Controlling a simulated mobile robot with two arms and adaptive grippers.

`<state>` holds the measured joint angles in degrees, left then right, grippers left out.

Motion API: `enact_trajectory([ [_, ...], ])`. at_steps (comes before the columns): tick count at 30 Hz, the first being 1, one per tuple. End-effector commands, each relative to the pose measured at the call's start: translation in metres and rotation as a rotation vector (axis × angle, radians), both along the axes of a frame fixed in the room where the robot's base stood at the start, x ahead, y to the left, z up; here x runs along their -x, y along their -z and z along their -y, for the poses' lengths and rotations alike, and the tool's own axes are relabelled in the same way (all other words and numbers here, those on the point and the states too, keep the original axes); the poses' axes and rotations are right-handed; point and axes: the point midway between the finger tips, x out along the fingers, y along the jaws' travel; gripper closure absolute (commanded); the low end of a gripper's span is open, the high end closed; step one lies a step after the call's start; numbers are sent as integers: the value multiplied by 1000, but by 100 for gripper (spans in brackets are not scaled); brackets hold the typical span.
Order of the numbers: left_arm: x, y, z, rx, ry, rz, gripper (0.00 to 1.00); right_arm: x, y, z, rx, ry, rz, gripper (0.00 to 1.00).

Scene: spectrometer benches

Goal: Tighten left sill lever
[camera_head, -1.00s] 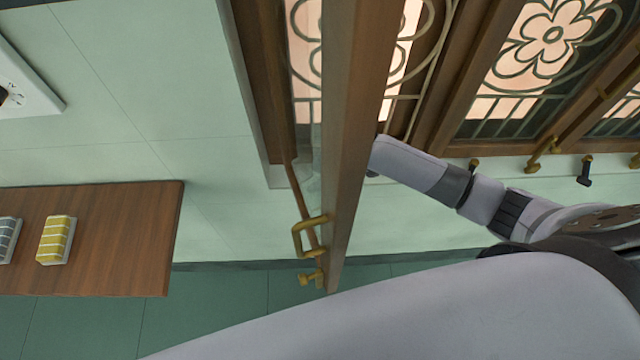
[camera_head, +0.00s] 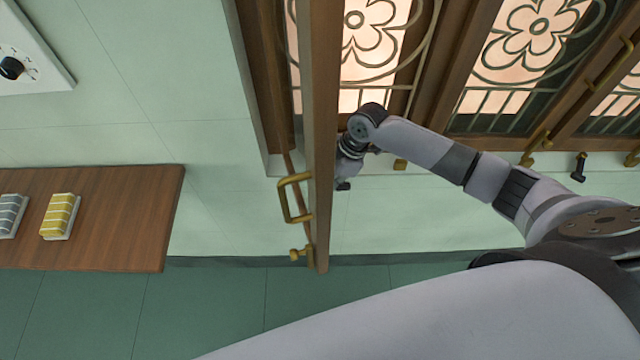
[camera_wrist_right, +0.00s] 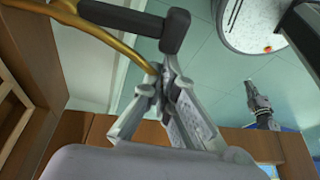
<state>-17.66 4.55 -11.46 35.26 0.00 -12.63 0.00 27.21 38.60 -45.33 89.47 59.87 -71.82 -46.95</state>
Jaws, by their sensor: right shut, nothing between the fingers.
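The left sill lever shows in the right wrist view as a dark grip (camera_wrist_right: 130,22) on a curved brass rod (camera_wrist_right: 105,38). My right gripper (camera_wrist_right: 163,78) is shut and empty, its fingertips beside the grip and close to the rod. I cannot tell whether they touch. In the head view my right arm reaches in from the right, and its gripper (camera_head: 345,170) is partly hidden behind the open wooden sash (camera_head: 322,110). What looks like my left gripper (camera_wrist_right: 260,103) is small at the right of the wrist view; its jaws are unclear.
The open sash, with a brass handle (camera_head: 285,198), juts out beside my right wrist. More brass fittings (camera_head: 533,150) and a black-gripped lever (camera_head: 579,167) line the sill to the right. A wooden shelf (camera_head: 110,230) with two small blocks stands at the left.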

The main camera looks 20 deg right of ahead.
Motion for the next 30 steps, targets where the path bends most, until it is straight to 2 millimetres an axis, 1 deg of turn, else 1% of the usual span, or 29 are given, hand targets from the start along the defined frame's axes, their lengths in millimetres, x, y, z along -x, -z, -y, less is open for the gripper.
enact_trajectory([
  [2, 3, 2, 0, -1, 0, -4, 100, 4, 1, 7, 3, -71, -1, 100],
  [5, 1, 4, 0, 0, 0, -1, 100, 8, 1, 13, 3, -161, -1, 100],
  [9, -12, 3, 0, 0, 0, 16, 100, 13, 0, 23, 4, -266, -1, 100],
  [12, -20, 2, 1, 2, 0, 29, 100, 15, 1, 26, 3, -262, -2, 100],
  [14, -22, 1, 1, 3, 0, 31, 100, 15, 0, 25, 2, -261, -1, 100],
  [23, -9, -1, 0, 1, 0, 12, 100, 18, 0, 27, 3, -259, -2, 100],
  [30, -8, -9, 0, 0, 0, 11, 100, 28, -1, 32, 3, -259, -2, 100],
])
